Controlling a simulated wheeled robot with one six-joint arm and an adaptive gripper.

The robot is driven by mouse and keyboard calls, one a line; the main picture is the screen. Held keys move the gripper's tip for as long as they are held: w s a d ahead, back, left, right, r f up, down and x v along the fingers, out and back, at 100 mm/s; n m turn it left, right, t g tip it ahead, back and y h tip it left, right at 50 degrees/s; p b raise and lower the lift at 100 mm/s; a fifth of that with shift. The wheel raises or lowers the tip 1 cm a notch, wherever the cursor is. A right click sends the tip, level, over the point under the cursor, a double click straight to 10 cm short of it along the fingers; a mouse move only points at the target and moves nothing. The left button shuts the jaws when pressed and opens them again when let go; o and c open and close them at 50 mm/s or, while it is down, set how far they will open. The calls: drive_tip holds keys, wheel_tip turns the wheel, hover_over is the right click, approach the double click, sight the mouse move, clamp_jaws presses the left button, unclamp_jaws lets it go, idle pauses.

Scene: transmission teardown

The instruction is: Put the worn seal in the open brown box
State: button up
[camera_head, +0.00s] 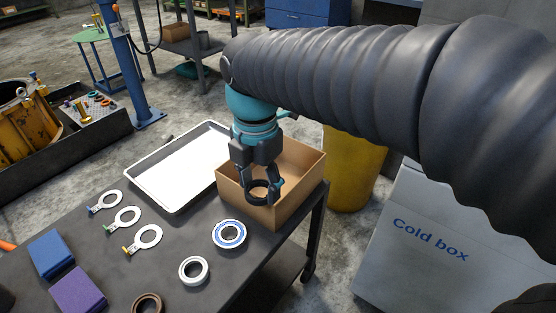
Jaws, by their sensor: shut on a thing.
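My gripper (262,188) is shut on a black ring, the seal (258,197), and holds it over the near part of the open brown box (295,203). The ring hangs between the fingertips at about the height of the box's near rim. I cannot tell how deep it is inside the box. The box stands at the table's right end, and its inner floor is partly hidden by my gripper.
A white tray (152,203) lies left of the box. A blue-and-white bearing (214,235), a white ring (181,270), a brown ring (148,305) and several tagged rings (148,237) lie on the dark table (205,295). Blue (50,254) and purple blocks (78,290) lie left.

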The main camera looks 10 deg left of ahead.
drive_tip(key=w+f, duration=0.2)
drive_tip(key=w, duration=0.2)
drive_tip(key=w+f, duration=0.2)
drive_tip(key=w, duration=0.2)
drive_tip(key=w+f, duration=0.3)
drive_tip(key=w, duration=0.1)
drive_tip(key=shift+w+d, duration=0.1)
drive_tip(key=shift+d, duration=0.15)
drive_tip(key=shift+f+b, duration=0.5)
drive_tip(key=shift+f, duration=1.45)
drive_tip(key=shift+f, duration=0.15)
drive_tip(key=o, duration=1)
